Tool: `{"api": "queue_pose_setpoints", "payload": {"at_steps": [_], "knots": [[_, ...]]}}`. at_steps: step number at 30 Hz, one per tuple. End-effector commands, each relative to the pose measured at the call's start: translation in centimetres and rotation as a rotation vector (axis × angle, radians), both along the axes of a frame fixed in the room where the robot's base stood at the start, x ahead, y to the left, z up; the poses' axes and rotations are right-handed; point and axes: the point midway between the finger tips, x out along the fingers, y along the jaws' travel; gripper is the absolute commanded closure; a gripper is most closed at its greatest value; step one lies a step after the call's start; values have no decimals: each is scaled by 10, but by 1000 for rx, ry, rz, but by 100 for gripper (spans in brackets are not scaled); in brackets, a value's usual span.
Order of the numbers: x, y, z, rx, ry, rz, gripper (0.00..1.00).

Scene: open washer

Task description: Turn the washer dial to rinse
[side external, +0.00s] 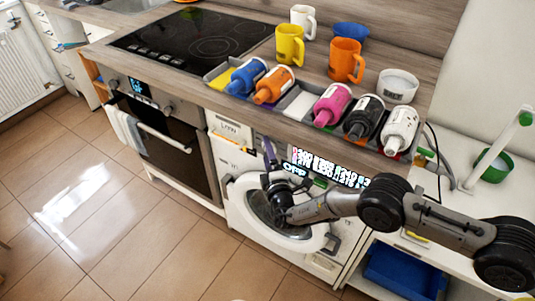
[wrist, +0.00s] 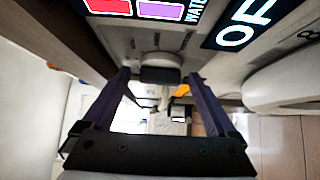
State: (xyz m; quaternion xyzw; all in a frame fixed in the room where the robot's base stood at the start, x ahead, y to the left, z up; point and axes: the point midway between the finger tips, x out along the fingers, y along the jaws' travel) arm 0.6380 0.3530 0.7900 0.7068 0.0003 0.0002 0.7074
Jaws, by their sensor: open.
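The white washer (side external: 234,160) stands under the counter, with its round door (side external: 318,238) partly behind my arm. Its display (side external: 328,168) is lit and reads "OFF"; more of it shows at the top of the wrist view (wrist: 245,22). My gripper (wrist: 158,75) is open, with one purple finger on each side of the dial. Whether the fingers touch it is unclear. In the side view my gripper (side external: 269,150) is at the panel's left part and hides the dial.
Several bottles, such as a pink one (side external: 332,104), lie in a tray on the counter (side external: 385,60) above the washer. An orange mug (side external: 345,60) and a yellow mug (side external: 289,45) stand behind them. The oven (side external: 165,140) is to the left. Open tiled floor (side external: 110,200) lies in front.

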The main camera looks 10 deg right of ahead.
Motion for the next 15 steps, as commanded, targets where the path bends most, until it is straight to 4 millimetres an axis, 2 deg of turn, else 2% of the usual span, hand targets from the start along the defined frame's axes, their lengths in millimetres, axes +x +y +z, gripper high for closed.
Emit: {"api": "queue_pose_setpoints", "payload": {"at_steps": [2,15], "knots": [[0,0,0,0,0,0,7],[0,0,0,1,0,-1,87]]}}
